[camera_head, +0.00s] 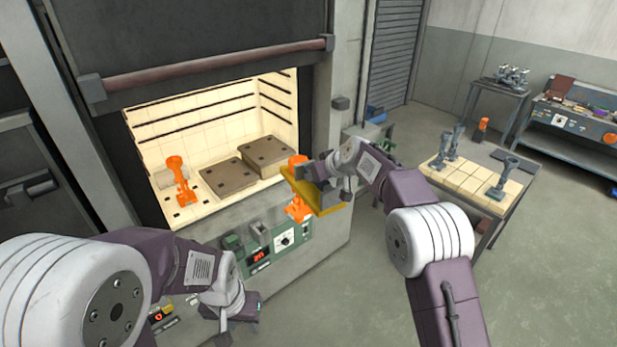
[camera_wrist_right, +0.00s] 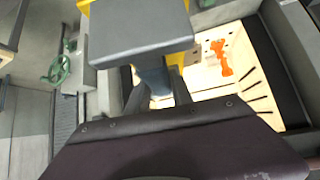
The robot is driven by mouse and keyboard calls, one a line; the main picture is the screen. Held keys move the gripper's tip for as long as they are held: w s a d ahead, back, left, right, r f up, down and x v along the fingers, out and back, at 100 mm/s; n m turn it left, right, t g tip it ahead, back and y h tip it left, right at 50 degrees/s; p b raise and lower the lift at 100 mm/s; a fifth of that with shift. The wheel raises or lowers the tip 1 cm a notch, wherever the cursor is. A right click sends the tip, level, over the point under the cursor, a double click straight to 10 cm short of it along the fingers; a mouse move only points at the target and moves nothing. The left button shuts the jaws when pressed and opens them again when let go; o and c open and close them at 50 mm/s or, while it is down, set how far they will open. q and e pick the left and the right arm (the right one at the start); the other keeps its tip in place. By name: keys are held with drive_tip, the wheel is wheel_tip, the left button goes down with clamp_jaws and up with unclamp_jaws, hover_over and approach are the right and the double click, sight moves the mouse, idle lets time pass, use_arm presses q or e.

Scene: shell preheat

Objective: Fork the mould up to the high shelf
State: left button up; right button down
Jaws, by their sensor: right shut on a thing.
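My right gripper (camera_head: 326,172) is shut on a yellow fork tool (camera_head: 318,197), held in front of the right side of the furnace opening. In the right wrist view a grey block (camera_wrist_right: 140,30) with yellow behind it hides most of the fork. An orange mould (camera_head: 298,210) shows above and below the fork, partly hidden by it; I cannot tell whether it rests on the fork. Another orange mould (camera_head: 181,182) stands upright on the furnace floor at the left. Two brown slabs, one lower (camera_head: 228,175) and one higher (camera_head: 267,151), lie inside. My left gripper (camera_head: 245,306) hangs low before the furnace; its jaws are unclear.
The lit furnace (camera_head: 215,115) has a bar (camera_head: 215,62) across its top and a control panel (camera_head: 285,241) below. A tiled table (camera_head: 468,178) at the right holds several grey moulds (camera_head: 502,180). Benches stand at the back right. Floor between is clear.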

drive_tip(key=shift+w+d+r+p, duration=0.25)
drive_tip(key=shift+w+d+p, duration=0.25)
drive_tip(key=shift+w+d, duration=0.15)
drive_tip(key=shift+w+d+r+p, duration=0.25)
drive_tip(key=shift+w+d+p, duration=0.25)
drive_tip(key=shift+w+d, duration=0.1)
drive_tip(key=shift+w+d+r+p, duration=0.15)
drive_tip(key=shift+w+d+p, duration=0.25)
drive_tip(key=shift+w+d, duration=1.55)
drive_tip(key=shift+s+r, duration=0.1)
drive_tip(key=shift+s, duration=0.1)
drive_tip(key=shift+w, duration=0.1)
drive_tip(key=shift+a, duration=0.15)
